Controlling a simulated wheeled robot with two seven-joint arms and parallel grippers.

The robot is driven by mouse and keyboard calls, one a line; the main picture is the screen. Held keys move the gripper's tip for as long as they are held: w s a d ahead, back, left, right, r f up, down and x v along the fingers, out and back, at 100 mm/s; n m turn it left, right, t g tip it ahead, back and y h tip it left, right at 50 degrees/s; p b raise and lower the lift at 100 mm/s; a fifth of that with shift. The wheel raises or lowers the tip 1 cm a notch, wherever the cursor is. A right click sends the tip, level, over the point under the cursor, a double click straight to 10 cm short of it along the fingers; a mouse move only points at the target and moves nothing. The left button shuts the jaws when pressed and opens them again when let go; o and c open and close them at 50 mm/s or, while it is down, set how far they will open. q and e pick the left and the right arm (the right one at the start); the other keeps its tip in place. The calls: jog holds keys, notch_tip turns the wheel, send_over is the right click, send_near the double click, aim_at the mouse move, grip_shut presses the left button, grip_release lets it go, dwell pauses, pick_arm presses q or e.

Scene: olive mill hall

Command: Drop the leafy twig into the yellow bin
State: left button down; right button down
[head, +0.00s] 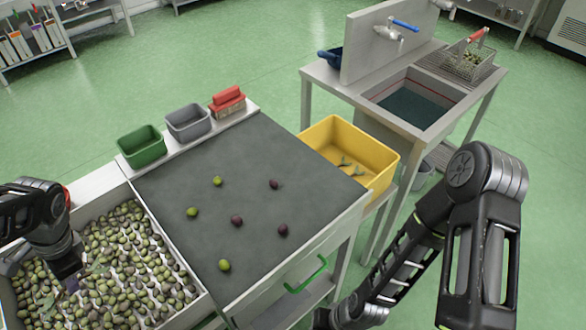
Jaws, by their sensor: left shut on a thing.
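My left gripper (68,277) reaches down into the crate of olives at the lower left. Most of the twig is hidden by the gripper. The yellow bin (377,156) stands at the far right end of the grey sorting table, well away from the left gripper. A few small leafy sprigs (346,162) lie inside it. My right arm comes in from the right and runs down to the bottom edge; its fingers are out of the picture.
The olive crate (180,312) adjoins the grey table top (190,165), where several loose olives lie. A sink unit (440,135) stands behind the bin.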

pick_arm(q)
jog(key=w+d+r+n+g, duration=0.1)
jog(key=w+d+n, duration=0.1)
jog(key=w+d, duration=0.4)
jog(key=w+d+n, duration=0.2)
jog(key=w+d, duration=0.1)
jog(key=w, duration=0.5)
jog(key=w+d+n, duration=0.1)
jog(key=w+d, duration=0.1)
jog(key=d, duration=0.3)
jog(key=w+d+n+h, duration=0.1)
jog(key=w+d, duration=0.2)
jog(key=d, duration=0.2)
jog(key=w+d+n, duration=0.2)
jog(key=w+d, duration=0.1)
jog(key=d, duration=0.2)
jog(key=shift+f+g, duration=0.1)
jog(key=shift+g, duration=0.3)
jog(key=shift+d, duration=0.15)
